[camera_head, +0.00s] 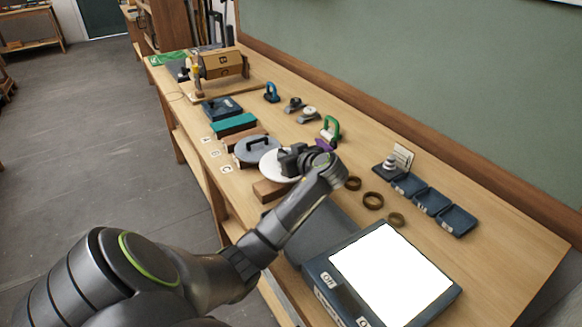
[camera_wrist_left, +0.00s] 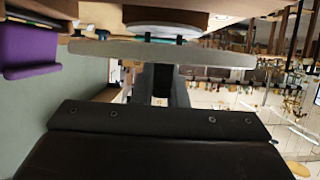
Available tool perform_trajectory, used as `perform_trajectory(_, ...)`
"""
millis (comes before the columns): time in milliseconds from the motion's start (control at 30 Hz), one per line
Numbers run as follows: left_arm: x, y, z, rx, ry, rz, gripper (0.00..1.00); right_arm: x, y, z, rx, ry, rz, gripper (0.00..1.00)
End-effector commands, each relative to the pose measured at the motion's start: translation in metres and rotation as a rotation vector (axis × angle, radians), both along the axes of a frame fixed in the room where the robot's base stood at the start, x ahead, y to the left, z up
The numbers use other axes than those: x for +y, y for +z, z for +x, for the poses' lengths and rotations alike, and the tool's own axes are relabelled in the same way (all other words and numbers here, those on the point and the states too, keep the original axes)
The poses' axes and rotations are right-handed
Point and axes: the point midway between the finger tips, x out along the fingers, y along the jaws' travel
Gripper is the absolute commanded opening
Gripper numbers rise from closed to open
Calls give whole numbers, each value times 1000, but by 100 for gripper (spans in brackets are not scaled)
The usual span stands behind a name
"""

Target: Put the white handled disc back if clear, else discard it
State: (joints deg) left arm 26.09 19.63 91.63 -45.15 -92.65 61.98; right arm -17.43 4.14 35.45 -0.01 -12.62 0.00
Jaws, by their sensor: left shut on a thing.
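In the left wrist view the white disc (camera_wrist_left: 200,53) shows edge-on as a pale slab in front of my left gripper (camera_wrist_left: 160,85). Whether the disc touches anything beneath it is hard to tell. My right gripper is not in view.
A wooden block (camera_head: 270,190) lies just in front of the white disc. A box with a bright white panel (camera_head: 390,275) stands at the lower right. Brown rings (camera_head: 373,201) and blue trays (camera_head: 431,202) lie to the right. A wooden drum (camera_head: 222,64) stands at the far end.

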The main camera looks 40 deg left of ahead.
Motion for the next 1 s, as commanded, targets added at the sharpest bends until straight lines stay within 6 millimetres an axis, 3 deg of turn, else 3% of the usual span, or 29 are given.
perform_trajectory(367,-1,-40,0,1,0,0,0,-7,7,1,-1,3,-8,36)
perform_trajectory(733,0,-46,0,-3,-1,0,0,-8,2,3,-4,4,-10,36)
perform_trajectory(767,-1,-45,0,-2,-1,0,16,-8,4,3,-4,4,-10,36)
perform_trajectory(800,-1,-44,0,-1,-1,0,22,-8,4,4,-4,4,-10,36)
perform_trajectory(900,-1,-44,0,-1,-1,0,34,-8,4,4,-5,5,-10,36)
perform_trajectory(1000,0,-44,0,-1,-1,0,34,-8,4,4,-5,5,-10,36)
